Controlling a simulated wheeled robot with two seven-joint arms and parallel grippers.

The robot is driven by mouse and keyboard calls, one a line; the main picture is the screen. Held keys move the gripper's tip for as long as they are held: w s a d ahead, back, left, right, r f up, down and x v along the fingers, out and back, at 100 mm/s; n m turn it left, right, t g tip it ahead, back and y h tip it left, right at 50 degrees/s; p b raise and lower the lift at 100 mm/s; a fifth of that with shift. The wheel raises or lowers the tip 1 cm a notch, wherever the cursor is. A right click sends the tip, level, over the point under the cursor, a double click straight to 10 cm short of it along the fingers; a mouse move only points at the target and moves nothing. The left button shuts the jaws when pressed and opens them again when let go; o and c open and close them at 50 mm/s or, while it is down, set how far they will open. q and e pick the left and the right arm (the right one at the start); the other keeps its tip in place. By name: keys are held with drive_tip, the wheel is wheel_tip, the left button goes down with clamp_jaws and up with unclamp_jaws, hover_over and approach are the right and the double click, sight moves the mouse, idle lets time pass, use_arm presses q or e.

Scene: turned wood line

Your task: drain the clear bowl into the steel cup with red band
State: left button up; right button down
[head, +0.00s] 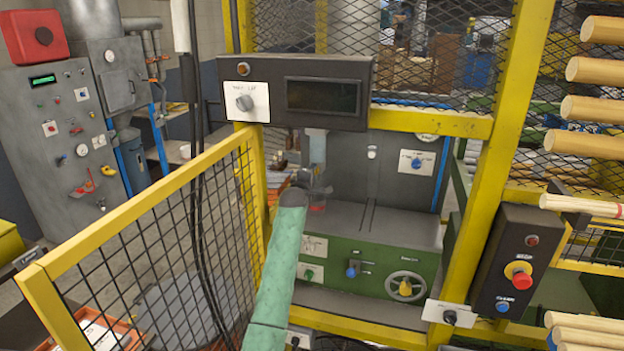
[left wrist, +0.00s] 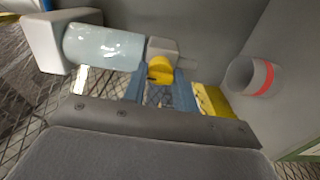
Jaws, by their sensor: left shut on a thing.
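The clear bowl (left wrist: 103,46) is a pale, bluish translucent cylinder under a light grey head, lying sideways in the left wrist view. A grey fitting with a yellow knob (left wrist: 160,69) is at its end. My left gripper (left wrist: 161,84) is shut on the yellow knob. In the head view the bowl (head: 317,146) hangs upright above my left gripper (head: 320,188), which my green arm partly hides. The steel cup with red band (left wrist: 251,77) is apart from the knob, its open mouth facing it. In the head view the cup (head: 317,208) shows small below the bowl. My right gripper is out of view.
A yellow mesh fence (head: 150,215) stands left of my arm, and a yellow post (head: 505,140) stands to the right. A dark display box (head: 300,92) hangs above. A green machine front (head: 370,265) with knobs and a handwheel lies right of my arm.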

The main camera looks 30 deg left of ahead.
use_arm(q)
drive_tip(key=shift+d+f+m+b, duration=0.1)
drive_tip(key=shift+m+b, duration=0.75)
drive_tip(key=shift+m, duration=1.35)
drive_tip(key=shift+f+m+b, duration=0.1)
drive_tip(key=shift+m+b, duration=0.7)
drive_tip(key=shift+m, duration=1.4)
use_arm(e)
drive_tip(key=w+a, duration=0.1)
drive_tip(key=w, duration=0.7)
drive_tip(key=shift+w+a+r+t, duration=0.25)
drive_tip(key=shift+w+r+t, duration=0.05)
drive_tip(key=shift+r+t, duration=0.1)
use_arm(q)
drive_tip(key=o, duration=1)
drive_tip(key=shift+c, duration=0.2)
drive_tip(key=shift+r, duration=0.1)
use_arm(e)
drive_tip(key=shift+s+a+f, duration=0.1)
